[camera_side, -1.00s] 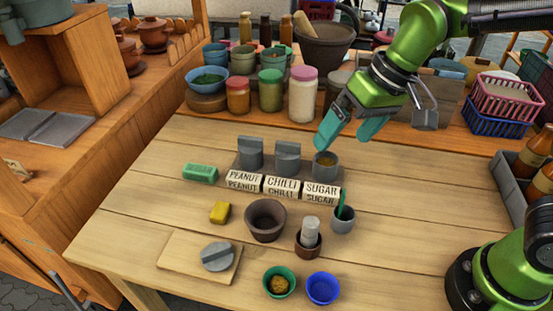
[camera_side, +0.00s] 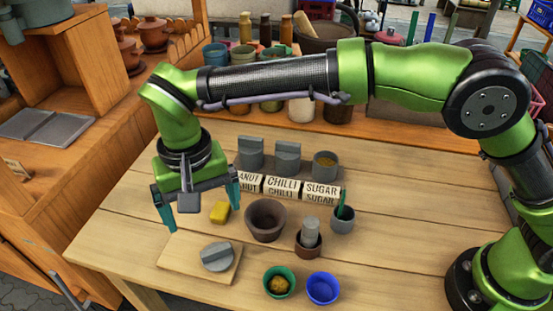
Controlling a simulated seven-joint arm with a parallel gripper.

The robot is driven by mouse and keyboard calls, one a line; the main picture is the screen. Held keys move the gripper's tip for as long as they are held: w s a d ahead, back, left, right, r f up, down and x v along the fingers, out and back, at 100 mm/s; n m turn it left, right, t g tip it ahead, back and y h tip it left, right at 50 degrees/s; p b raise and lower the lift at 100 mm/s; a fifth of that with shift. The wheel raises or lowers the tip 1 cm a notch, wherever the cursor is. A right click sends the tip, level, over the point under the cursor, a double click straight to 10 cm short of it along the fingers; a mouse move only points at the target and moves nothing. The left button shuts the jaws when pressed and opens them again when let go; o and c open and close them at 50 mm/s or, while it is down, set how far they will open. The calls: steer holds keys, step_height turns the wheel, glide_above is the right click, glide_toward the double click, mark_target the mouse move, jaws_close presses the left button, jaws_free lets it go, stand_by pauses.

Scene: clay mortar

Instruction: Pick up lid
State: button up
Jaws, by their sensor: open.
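A grey round lid (camera_side: 217,257) with a raised bar handle lies on a small wooden board (camera_side: 172,263) at the front left of the table. My gripper (camera_side: 203,212) is open and empty, pointing down, above and behind the lid and a little to its left. Its two teal fingers are spread wide and apart from the lid. Two grey lidded containers (camera_side: 251,153) (camera_side: 287,158) stand at the back, beside an uncovered grey container (camera_side: 325,165) with brown contents.
A yellow block (camera_side: 220,212) sits close to my right finger. A brown mortar (camera_side: 265,219), a small pot with a pestle (camera_side: 309,239), a green bowl (camera_side: 279,281) and a blue bowl (camera_side: 323,288) stand right of the lid. Label blocks (camera_side: 282,187) stand before the containers.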

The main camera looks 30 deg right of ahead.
mark_target(215, 249)
step_height(215, 249, down, 14)
steer(key=shift+w+d+f, duration=0.1)
steer(key=shift+d, duration=0.05)
steer(key=c, duration=1.1)
